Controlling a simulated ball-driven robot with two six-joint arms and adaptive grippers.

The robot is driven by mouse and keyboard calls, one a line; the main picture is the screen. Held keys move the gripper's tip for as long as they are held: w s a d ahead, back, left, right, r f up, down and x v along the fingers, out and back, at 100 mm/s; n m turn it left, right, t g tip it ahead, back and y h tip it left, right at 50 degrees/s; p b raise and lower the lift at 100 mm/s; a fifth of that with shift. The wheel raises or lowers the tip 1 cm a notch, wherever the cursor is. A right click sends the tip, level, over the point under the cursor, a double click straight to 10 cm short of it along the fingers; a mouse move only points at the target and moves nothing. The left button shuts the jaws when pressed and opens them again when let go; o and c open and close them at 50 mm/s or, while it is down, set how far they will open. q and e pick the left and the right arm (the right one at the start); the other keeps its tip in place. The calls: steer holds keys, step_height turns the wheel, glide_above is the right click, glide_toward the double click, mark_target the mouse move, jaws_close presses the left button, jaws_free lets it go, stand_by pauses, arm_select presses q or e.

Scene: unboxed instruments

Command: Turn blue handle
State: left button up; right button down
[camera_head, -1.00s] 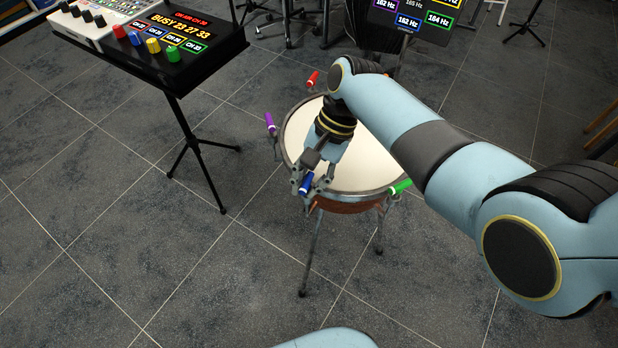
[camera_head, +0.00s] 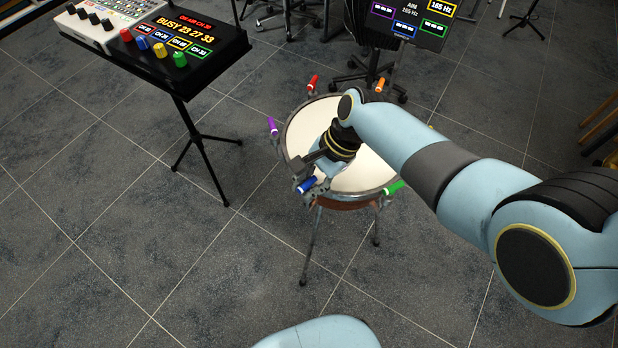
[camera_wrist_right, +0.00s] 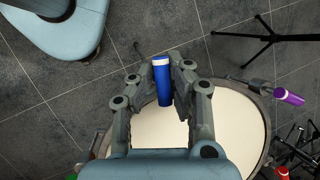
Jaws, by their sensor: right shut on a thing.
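The blue handle (camera_head: 307,185) with a white band sits on the near-left rim of the drum (camera_head: 373,174), which has a pale head and stands on thin legs. In the right wrist view the blue handle (camera_wrist_right: 163,84) lies between the two fingers. My right gripper (camera_wrist_right: 162,74) is shut on it. In the head view my right gripper (camera_head: 311,173) reaches over the drum head to the near rim and is partly hidden by its wrist. My left gripper is not in view.
Around the drum rim are purple (camera_head: 273,126), red (camera_head: 314,83), orange (camera_head: 380,84) and green (camera_head: 395,187) handles. A screen (camera_head: 409,20) behind reads "AIM 165 Hz". A console with coloured knobs (camera_head: 159,50) stands at left on a tripod. The near floor is clear.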

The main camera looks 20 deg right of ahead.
steer(key=shift+w+a+r+m+t+p, duration=0.15)
steer(key=shift+w+r+m+t+p, duration=0.35)
steer(key=shift+m, duration=0.3)
steer(key=shift+f+m+p, duration=0.15)
steer(key=shift+m+p, duration=0.25)
steer(key=shift+p, duration=0.05)
stand_by(0.3)
steer(key=c, duration=1.3)
jaws_free()
steer(key=shift+f, duration=0.1)
steer(key=shift+c, duration=0.2)
steer(key=shift+s+f, duration=0.1)
steer(key=shift+s, duration=0.05)
steer(key=shift+s, duration=0.1)
steer(key=v, duration=1.2)
